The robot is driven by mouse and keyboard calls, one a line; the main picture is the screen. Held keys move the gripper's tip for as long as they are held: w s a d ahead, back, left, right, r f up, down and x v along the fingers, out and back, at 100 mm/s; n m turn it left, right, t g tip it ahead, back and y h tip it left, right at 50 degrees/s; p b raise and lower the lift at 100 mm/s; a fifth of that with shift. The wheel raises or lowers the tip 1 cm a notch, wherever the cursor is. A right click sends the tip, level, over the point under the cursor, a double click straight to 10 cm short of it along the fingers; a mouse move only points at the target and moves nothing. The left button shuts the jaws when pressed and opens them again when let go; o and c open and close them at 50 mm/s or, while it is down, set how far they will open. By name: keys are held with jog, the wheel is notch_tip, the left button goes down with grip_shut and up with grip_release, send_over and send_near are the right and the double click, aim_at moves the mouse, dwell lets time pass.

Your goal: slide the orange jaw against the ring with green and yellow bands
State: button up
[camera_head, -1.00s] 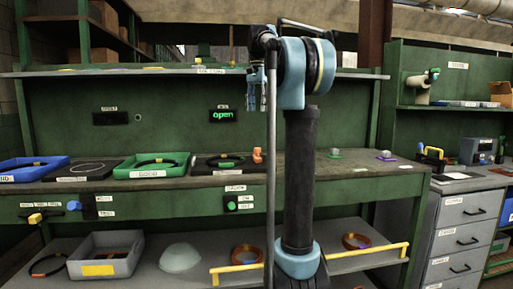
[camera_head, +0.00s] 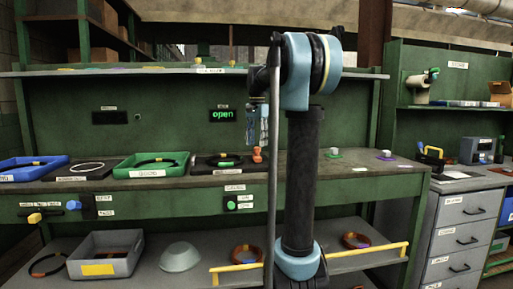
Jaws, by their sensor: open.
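The orange jaw (camera_head: 257,154) stands on the bench top at the right end of a dark plate. A dark ring with a green and a yellow band (camera_head: 225,162) lies on that plate, just left of the jaw; whether they touch is too small to tell. My gripper (camera_head: 264,143) points down, open and empty, just above and slightly right of the orange jaw. My own arm and a thin upright pole hide the bench right of it.
A green tray (camera_head: 120,171) with a dark ring stands left of the plate. Further left are a pale ring (camera_head: 87,167) on a dark mat and a blue tray (camera_head: 8,179). A display reading "open" (camera_head: 223,115) is on the back panel. Green and purple pieces stand to the right.

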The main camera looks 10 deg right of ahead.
jog(key=shift+f, duration=1.2)
grip_shut()
jog(key=shift+a, duration=2.9)
grip_release()
jog(key=shift+r, duration=0.1)
